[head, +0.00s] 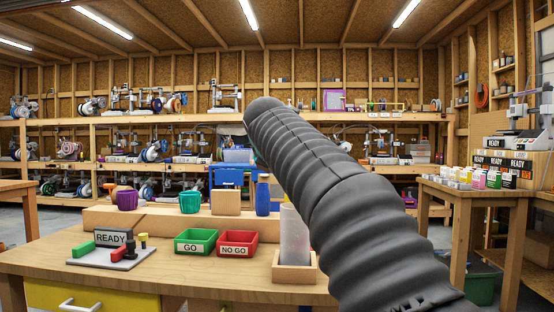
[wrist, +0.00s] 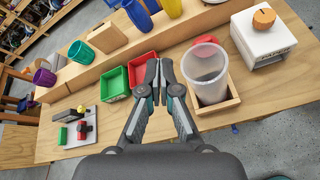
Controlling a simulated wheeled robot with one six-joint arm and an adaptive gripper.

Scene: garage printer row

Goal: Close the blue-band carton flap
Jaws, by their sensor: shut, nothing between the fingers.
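I cannot make out a carton with a blue band, or its flap, in either view. My gripper (wrist: 160,68) is shut and empty in the wrist view. Its fingertips are over the workbench, between the red bin (wrist: 142,68) and the clear cup (wrist: 205,72). In the head view my dark ribbed arm hides my gripper and part of the bench.
The workbench (head: 150,272) holds a green GO bin (head: 196,241), a red NO GO bin (head: 238,243), a READY stand (head: 113,238) and a wooden tray (wrist: 216,109) under the cup. A white box (wrist: 262,38) with an orange object sits right of it. The side table (head: 480,190) stands apart.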

